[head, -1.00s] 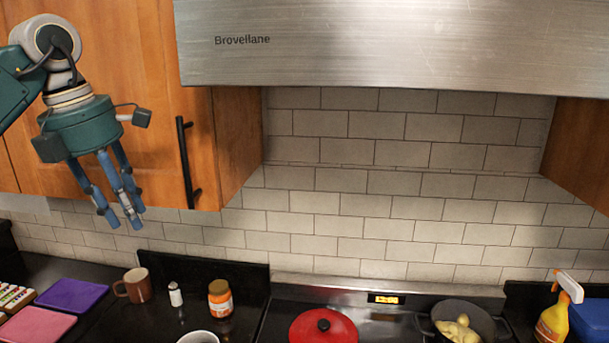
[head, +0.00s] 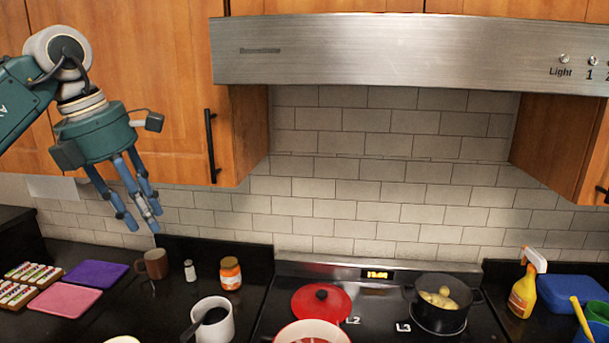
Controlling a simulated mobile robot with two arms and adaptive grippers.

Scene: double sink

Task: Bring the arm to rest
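My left arm comes in from the left, and its gripper (head: 141,210) hangs in front of the wooden upper cabinet and tiles, well above the counter. Its blue fingers point down and slightly right. They stand apart with gaps between them, and nothing is held. My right arm and gripper are not in view.
Below are a brown mug (head: 153,264), a shaker (head: 190,270), an orange-labelled jar (head: 231,273), and purple (head: 96,274) and pink (head: 66,300) boards. A pot (head: 440,310) sits on the stove under the steel hood (head: 400,50). A spray bottle (head: 524,290) stands right.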

